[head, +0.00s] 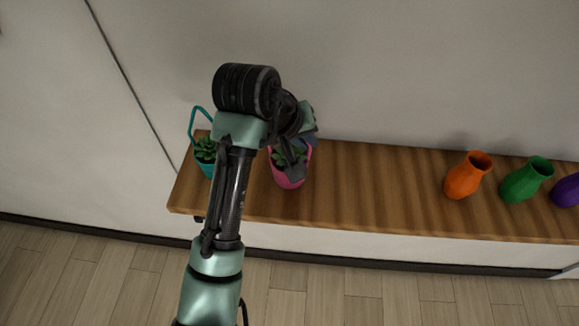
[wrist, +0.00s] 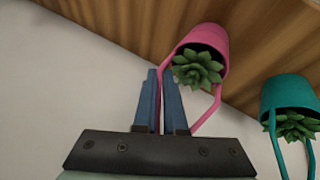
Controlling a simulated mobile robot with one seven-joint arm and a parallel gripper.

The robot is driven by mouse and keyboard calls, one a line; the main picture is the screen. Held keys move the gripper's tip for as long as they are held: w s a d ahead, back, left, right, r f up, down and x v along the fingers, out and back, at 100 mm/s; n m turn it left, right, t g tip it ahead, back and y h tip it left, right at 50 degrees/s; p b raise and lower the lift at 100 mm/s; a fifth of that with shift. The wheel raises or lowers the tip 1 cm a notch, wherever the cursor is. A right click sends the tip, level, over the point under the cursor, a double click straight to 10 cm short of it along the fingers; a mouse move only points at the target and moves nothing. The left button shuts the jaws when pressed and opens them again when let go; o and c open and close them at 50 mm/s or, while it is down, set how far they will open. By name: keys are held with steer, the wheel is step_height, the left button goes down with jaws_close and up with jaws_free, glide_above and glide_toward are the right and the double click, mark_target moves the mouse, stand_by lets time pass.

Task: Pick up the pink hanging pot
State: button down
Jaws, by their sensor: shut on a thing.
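The pink hanging pot (head: 289,181) is at the left part of the wooden shelf, partly hidden behind my arm in the head view. In the wrist view the pink pot (wrist: 206,42) holds a green succulent and has a thin pink handle. My gripper (wrist: 160,80) has its blue fingers shut on one side of that handle, with the handle running between them. In the head view my gripper (head: 303,150) is over the pot, its fingers mostly hidden. I cannot tell whether the pot touches the shelf.
A teal hanging pot (head: 206,168) with a succulent stands just left of the pink one. An orange vase (head: 463,182), a green vase (head: 522,185) and a purple vase (head: 568,191) stand at the right. The shelf's middle (head: 375,185) is clear. A wall rises behind.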

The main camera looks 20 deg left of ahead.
steer(key=shift+r, duration=0.15)
step_height(320, 180, up, 10)
steer(key=shift+f+b, duration=0.1)
steer(key=shift+b, duration=0.3)
stand_by(1.2)
